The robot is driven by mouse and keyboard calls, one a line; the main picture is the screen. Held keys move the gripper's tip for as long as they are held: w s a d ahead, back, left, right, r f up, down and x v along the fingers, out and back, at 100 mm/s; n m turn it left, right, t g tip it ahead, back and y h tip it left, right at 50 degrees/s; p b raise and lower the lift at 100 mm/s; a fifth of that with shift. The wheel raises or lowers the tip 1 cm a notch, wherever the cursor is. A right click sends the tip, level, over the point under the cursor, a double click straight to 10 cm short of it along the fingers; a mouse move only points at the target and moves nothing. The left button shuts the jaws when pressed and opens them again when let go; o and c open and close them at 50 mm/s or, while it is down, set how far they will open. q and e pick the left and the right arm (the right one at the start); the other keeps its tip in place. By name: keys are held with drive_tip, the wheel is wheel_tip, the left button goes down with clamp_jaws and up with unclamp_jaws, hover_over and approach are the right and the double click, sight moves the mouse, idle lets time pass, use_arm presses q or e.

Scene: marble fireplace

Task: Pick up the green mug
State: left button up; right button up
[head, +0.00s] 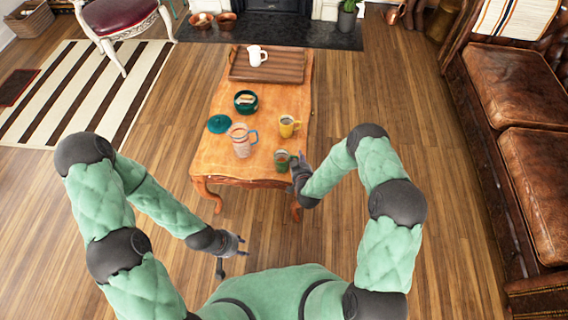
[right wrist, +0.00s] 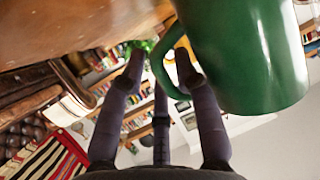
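The green mug (head: 281,161) stands upright near the front right corner of the wooden coffee table (head: 215,160). In the right wrist view the mug (right wrist: 250,55) fills the upper right, very close, with its handle in front of the fingers. My right gripper (head: 299,165) is at the mug's right side in the head view. In the wrist view its fingers (right wrist: 159,60) are spread, with the handle between their tips; I cannot tell whether they touch it. My left gripper (head: 236,255) is open and empty, low in front of the table.
A glass pitcher (head: 241,142) and a yellow mug (head: 287,127) stand close to the green mug. Farther back are a teal lid (head: 219,124), a green bowl (head: 245,98), and a tray (head: 240,66) with a white mug (head: 258,54). A leather sofa (head: 510,85) stands right.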

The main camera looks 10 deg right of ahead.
clamp_jaws()
drive_tip(key=shift+r, duration=0.1)
